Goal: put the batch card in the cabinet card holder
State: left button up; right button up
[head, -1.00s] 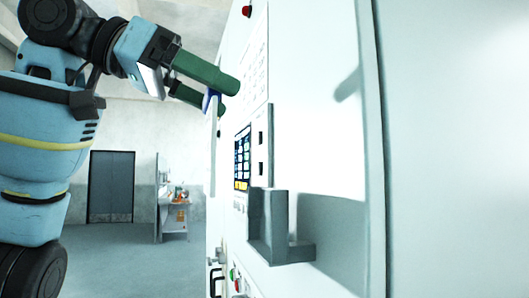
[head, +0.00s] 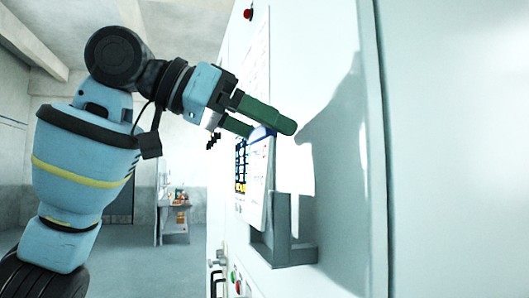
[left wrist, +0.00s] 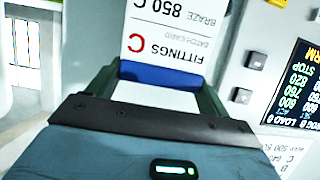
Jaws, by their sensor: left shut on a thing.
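The batch card (head: 256,185) is a white printed card with a blue strip along its top edge. My left gripper (head: 268,130) is shut on that blue strip, and the card hangs down from it. In the left wrist view the card (left wrist: 170,28) reads "FITTINGS C" and "BRAZE 850 C", with the blue strip between the fingers. The grey card holder (head: 290,253) is fixed to the cabinet front, below the gripper. The card's lower edge is beside the holder's upper part in the head view; I cannot tell whether it is inside. My right gripper is out of view.
The pale cabinet front (head: 340,60) rises close beside the gripper. A display panel (head: 240,165) is partly hidden behind the card; it also shows in the left wrist view (left wrist: 296,88). A red button (head: 248,13) sits above. A side table (head: 173,220) stands far behind.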

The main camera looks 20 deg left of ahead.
aim_at(257, 153)
pick_arm(q)
notch_tip(257, 153, down, 2)
jog(key=shift+w+f, duration=0.1)
jog(key=shift+f, duration=0.15)
jog(key=shift+w+d+f, duration=0.1)
jog(key=shift+d+f, duration=0.05)
jog(key=shift+f, duration=0.45)
jog(key=shift+c, duration=0.6)
jog(key=o, duration=1.2)
jog(key=shift+d, duration=0.1)
jog(key=shift+o, duration=1.3)
jog(key=shift+w+d, duration=0.3)
jog(key=shift+d, duration=0.05)
jog(key=v, duration=1.3)
jog(key=shift+d, duration=0.1)
